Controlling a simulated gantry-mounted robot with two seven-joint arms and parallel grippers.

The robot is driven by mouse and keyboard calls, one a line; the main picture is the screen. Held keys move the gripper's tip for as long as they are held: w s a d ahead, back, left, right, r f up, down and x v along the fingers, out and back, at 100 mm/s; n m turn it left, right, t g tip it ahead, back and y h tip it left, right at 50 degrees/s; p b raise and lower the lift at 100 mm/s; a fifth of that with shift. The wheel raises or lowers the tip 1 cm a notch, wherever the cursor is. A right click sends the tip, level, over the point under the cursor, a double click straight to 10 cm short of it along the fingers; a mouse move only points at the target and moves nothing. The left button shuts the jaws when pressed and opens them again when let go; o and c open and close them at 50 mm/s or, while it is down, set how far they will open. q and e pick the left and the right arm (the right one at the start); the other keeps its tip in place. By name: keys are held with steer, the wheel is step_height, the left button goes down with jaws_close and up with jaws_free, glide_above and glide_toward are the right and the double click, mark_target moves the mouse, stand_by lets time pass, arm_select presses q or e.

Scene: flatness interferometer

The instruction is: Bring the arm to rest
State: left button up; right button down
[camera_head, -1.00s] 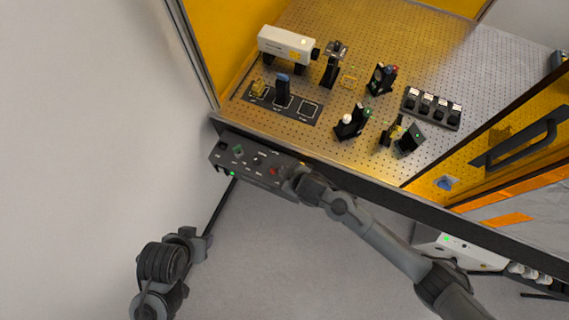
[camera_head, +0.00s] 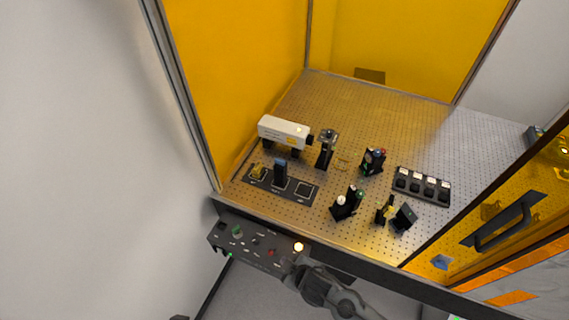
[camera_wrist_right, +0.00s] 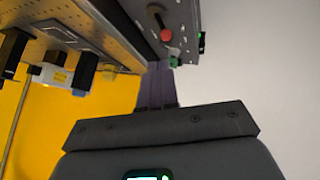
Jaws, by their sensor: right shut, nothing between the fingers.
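My right arm comes in from the lower right in the head view. Its gripper (camera_head: 287,266) is at the front edge of the dark control panel (camera_head: 228,243), near the panel's right end. In the right wrist view the fingers (camera_wrist_right: 157,88) are together with nothing between them, and the panel (camera_wrist_right: 184,22) with a red knob (camera_wrist_right: 166,34) lies beyond them. I cannot tell from the head view how far the fingertips are from the panel face. My left gripper is not in view.
The perforated optical table (camera_head: 310,110) carries a white laser box (camera_head: 284,132), several dark mounts and a black holder rack (camera_head: 422,187). Yellow enclosure panels (camera_head: 400,45) stand around it. A door handle (camera_head: 503,222) is at the right. Open floor (camera_head: 245,295) shows below the panel.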

steer(key=s+a+f+m+g+p, duration=0.1)
steer(key=s+f+m, duration=0.15)
steer(key=s, duration=0.75)
steer(key=s+d+r+m+g+h, duration=0.1)
steer(key=s+d+r+m+h, duration=0.1)
steer(key=d+r, duration=0.6)
steer(key=s+d+r+m+g+h+p, duration=0.1)
steer(key=s+d+r+m+h, duration=0.1)
steer(key=s+d+r+m, duration=0.3)
steer(key=shift+s+d+r+g, duration=0.3)
steer(key=shift+s+d+r, duration=0.6)
steer(key=shift+d+r, duration=1.9)
